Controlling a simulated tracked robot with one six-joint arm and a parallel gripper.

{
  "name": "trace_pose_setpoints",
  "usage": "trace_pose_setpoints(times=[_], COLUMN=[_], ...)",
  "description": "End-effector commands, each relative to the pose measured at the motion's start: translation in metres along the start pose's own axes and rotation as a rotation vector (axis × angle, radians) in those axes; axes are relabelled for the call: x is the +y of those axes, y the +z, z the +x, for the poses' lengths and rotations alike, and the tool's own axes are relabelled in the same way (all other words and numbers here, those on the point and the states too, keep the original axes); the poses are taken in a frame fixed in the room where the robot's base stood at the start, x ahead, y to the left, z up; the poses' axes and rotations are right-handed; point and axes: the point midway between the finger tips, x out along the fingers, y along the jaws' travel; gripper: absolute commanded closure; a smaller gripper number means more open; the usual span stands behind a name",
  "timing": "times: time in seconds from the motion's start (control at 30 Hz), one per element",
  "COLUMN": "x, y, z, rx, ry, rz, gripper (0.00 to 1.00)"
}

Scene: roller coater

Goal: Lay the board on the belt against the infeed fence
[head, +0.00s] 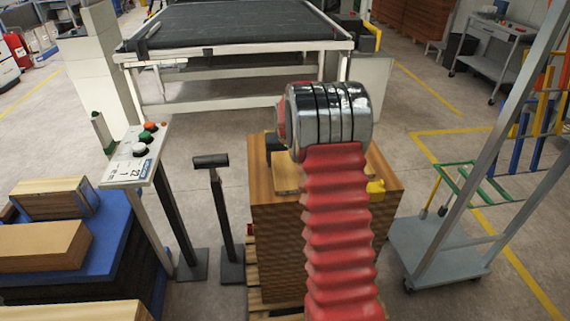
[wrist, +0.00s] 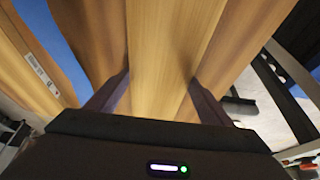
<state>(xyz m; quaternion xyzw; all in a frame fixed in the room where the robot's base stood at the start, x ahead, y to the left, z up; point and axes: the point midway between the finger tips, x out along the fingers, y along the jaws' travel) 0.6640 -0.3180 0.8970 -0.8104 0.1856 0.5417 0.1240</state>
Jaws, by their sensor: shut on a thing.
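The board (wrist: 165,40) is a pale, narrow wood piece between my gripper's two dark fingers in the wrist view. My gripper (wrist: 160,80) is shut on it. In the head view my arm hides most of the gripper, and a pale piece of wood (head: 286,178) shows beside the arm above a wood stack (head: 275,225). I cannot tell whether the board touches the stack. The dark belt (head: 235,25) lies on a white frame at the far top, well beyond my gripper. A thin bar (head: 153,29) runs along its left side; I cannot tell if it is the infeed fence.
A control panel (head: 135,155) on a post and a black T-shaped stand (head: 211,162) stand left of the stack. A blue-topped table (head: 112,225) with wood blocks is farther left. A grey cart (head: 440,245) stands right. Floor is clear between stack and belt frame.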

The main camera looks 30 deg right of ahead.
Motion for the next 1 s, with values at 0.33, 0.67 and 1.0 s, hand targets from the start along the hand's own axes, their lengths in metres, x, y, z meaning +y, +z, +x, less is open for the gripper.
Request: trace_pose_setpoints(times=[0.33,0.67,1.0], x=[0.0,0.0,0.0], y=[-0.004,-0.022,-0.038], z=[-0.006,-0.051,-0.091], rx=[0.003,0.006,0.002], ry=[0.0,0.0,0.0], rz=[0.0,0.0,0.0], gripper=[0.63,0.63,0.63])
